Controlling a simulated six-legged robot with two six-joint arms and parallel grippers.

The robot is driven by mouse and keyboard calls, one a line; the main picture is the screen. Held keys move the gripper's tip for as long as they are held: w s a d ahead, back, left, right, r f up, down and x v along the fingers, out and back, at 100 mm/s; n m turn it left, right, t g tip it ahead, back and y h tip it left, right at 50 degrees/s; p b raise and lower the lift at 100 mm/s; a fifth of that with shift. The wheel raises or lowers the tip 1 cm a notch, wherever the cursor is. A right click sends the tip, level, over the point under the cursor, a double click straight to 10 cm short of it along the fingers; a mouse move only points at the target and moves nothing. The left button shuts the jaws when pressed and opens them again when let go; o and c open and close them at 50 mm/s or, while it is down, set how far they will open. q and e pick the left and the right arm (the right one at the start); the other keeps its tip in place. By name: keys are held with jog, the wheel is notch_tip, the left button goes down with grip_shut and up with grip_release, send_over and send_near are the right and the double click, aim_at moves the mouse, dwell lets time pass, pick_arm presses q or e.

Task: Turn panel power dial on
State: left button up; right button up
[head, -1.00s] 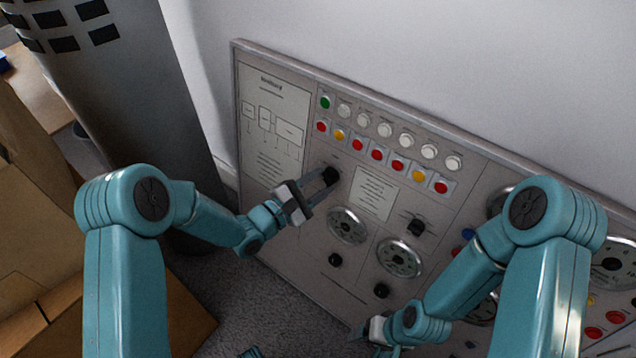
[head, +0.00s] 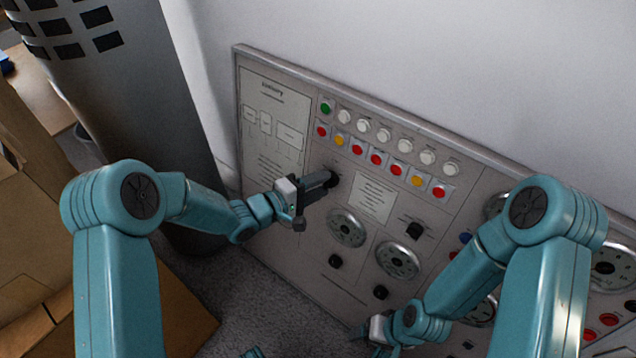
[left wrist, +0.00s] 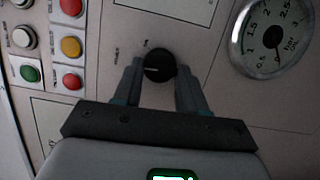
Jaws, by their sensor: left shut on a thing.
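The panel (head: 285,235) is a grey board with buttons, gauges and knobs, leaning by the white wall. Its black power dial (head: 333,179) is partly hidden by my left gripper (head: 328,180) in the head view. In the left wrist view the dial (left wrist: 159,66) is round and black, with small lettering beside it. The left gripper (left wrist: 160,78) has its fingers on both sides of the dial and is shut on it. My right gripper (head: 376,330) is low in front of the panel, mostly hidden by its own arm; its jaws cannot be made out.
Rows of coloured buttons (head: 376,158) lie above the dial. Round gauges (head: 347,227) and more black knobs (head: 414,230) lie to the right and below. A grey column (head: 150,110) stands left of the panel, with cardboard boxes (head: 180,310) beside it.

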pick_arm(q)
jog(key=shift+d+r+m+g+y, duration=0.1)
jog(key=shift+m+y, duration=0.3)
jog(key=shift+m, duration=1.05)
jog(key=shift+a+r+m+g+y, duration=0.15)
jog(key=shift+m+y, duration=0.25)
jog(key=shift+m, duration=1)
jog(key=shift+d+r+m+g+y, duration=0.15)
jog(key=shift+m+y, duration=0.25)
jog(key=shift+m, duration=1.05)
jog(key=o, duration=1.1)
jog(key=shift+c, duration=0.2)
jog(key=p+v, duration=0.4)
jog(key=v, duration=1.2)
